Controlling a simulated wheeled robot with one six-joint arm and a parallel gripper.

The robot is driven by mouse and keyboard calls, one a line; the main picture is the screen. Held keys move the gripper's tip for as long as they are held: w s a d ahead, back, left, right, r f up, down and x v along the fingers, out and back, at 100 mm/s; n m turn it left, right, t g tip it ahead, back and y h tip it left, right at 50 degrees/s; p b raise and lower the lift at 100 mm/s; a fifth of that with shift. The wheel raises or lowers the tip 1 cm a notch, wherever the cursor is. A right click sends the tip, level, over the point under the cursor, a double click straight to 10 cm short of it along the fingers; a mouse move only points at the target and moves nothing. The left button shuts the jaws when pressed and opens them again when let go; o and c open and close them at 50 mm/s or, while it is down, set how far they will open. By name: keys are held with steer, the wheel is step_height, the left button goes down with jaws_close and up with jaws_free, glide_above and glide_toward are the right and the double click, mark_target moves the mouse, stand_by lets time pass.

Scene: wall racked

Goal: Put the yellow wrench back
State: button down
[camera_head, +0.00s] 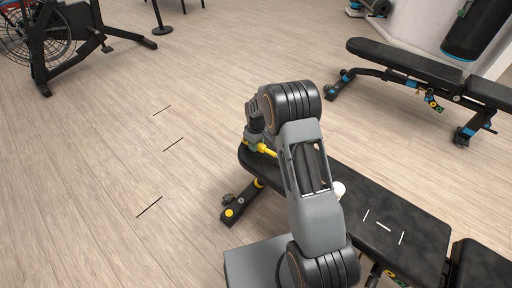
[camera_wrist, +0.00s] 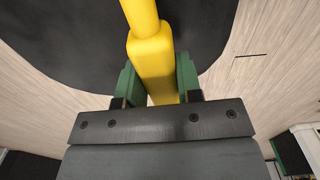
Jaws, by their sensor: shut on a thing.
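The yellow wrench (camera_wrist: 152,57) fills the upper middle of the wrist view, and its far end runs out of the top of the picture. My gripper (camera_wrist: 155,88) is shut on it, with a green finger on each side. My arm hides most of the gripper there. I cannot tell whether the wrench touches the bench.
White line marks (camera_head: 384,229) lie on the bench top, and a small white round thing (camera_head: 339,188) is partly behind my arm. A second bench (camera_head: 425,70) stands at the back right, an exercise bike (camera_head: 60,40) at the back left. The floor at left is clear.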

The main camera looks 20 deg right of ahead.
steer(key=shift+f, duration=0.6)
steer(key=c, duration=0.8)
jaws_free()
steer(key=shift+f, duration=0.1)
